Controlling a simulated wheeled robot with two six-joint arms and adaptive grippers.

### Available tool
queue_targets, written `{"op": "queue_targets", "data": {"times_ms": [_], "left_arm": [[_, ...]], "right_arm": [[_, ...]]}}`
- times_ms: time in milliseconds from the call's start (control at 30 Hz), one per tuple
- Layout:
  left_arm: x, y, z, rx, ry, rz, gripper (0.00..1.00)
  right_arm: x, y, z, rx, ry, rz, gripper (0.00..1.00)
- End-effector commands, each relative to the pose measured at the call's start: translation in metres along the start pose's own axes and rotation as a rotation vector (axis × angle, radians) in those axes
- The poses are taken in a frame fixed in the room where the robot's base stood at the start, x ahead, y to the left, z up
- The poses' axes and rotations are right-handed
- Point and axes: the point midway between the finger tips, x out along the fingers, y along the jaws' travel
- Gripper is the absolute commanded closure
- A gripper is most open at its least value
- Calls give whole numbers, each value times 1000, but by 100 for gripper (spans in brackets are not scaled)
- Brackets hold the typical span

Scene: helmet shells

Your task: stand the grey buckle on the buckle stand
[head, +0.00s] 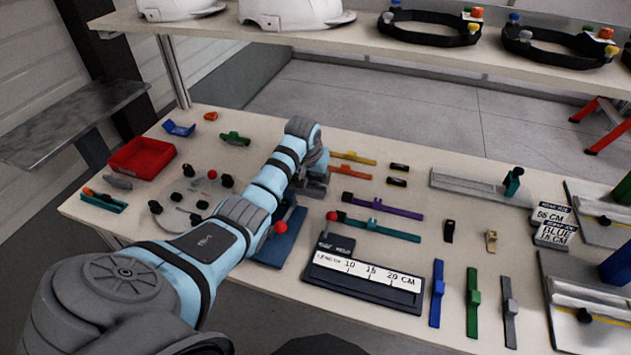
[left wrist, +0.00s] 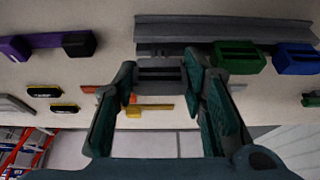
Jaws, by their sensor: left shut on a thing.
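My left gripper (head: 313,180) is over the middle of the table, and in the left wrist view its two green fingers are shut on the grey buckle (left wrist: 160,76). The grey buckle is beside the long grey ledge of the buckle stand (left wrist: 225,27), in line with a green buckle (left wrist: 240,57) and a blue buckle (left wrist: 295,59). I cannot tell whether the grey buckle touches the stand or is just above it. In the head view my left arm and gripper hide the buckle and most of the stand. My right gripper is not in view.
Purple (head: 380,206) and teal (head: 375,228) straps lie right of the gripper. Orange (head: 350,172) and yellow (head: 353,157) straps lie beyond. A length gauge (head: 365,283) is nearer the front. A red tray (head: 143,153) is at the left. A shelf (head: 350,42) with helmets spans the back.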

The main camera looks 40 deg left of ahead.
Motion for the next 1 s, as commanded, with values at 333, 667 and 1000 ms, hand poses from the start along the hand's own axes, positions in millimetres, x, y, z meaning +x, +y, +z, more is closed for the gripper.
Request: {"op": "queue_targets", "data": {"times_ms": [333,667,1000], "left_arm": [[11,0,7,1,-9,-1,54],[6,0,5,1,-3,0,54],[-67,0,2,1,1,-1,54]], "right_arm": [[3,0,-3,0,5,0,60],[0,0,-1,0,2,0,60],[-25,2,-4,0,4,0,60]]}}
